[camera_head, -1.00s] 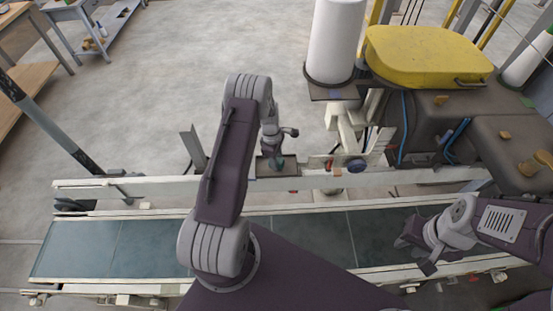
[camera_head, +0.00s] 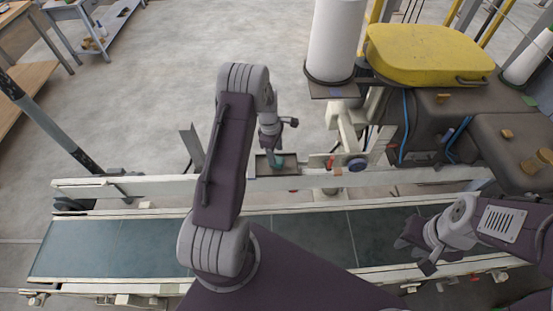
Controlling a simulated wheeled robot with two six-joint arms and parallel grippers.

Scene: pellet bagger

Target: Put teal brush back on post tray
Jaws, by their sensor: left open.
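The teal brush (camera_head: 278,162) is a small teal shape in the small dark post tray (camera_head: 289,169), beyond the conveyor's far rail. My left gripper (camera_head: 271,153) points down just above the tray, close beside the brush. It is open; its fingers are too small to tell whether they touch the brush. My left arm does not hide the brush in this view. My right gripper (camera_head: 415,247) hangs low over the right part of the conveyor, away from the brush, and its jaw gap is unclear.
The conveyor belt (camera_head: 105,248) runs across the front with pale rails. A white roll (camera_head: 334,42) stands behind the tray to the right. A yellow lid (camera_head: 425,53) tops the dark machine at right. The floor behind the tray is clear.

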